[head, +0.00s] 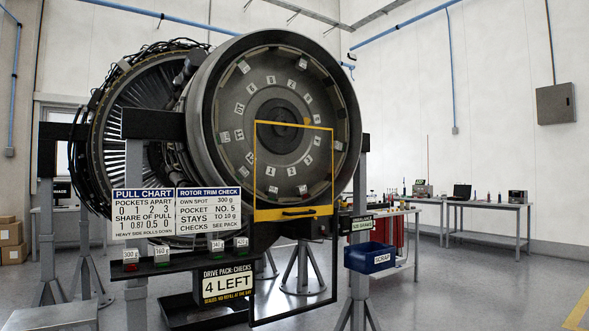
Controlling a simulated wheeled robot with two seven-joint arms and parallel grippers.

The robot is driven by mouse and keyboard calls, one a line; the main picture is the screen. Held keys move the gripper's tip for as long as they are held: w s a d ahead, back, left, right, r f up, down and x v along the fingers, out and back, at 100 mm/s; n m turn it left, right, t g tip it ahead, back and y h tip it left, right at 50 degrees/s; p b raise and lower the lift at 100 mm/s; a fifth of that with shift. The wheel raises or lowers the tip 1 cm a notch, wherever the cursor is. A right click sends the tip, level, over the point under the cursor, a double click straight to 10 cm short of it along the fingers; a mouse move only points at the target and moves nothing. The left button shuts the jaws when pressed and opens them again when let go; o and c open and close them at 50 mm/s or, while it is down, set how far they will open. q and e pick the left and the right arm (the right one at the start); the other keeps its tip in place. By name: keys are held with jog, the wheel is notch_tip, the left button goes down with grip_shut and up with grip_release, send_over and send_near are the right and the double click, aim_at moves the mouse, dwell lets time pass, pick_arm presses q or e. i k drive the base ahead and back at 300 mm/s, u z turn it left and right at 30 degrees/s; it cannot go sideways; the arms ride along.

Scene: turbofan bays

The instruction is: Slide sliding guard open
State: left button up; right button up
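The sliding guard (275,216) is a yellow-edged, see-through panel. It stands upright in front of the lower right part of the round rotor face (235,95). A black handle (298,212) sits on its broad yellow bottom bar. A thin black frame (337,270) extends below the yellow panel, and its lower part is empty. Several numbered white tags ring the rotor face, and some show through the guard. Neither of my grippers is in the head view.
A dark shelf (185,262) with small weights and a "4 LEFT" sign (228,286) are left of the frame. A blue scrap bin (370,257) hangs close on its right. Stand legs (302,268) are behind.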

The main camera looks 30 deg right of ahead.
aim_at(271, 215)
jog(key=z, duration=0.3)
jog(key=i, duration=0.9)
jog(key=z, duration=0.6)
jog(key=i, duration=2.25)
jog(key=u, duration=0.15)
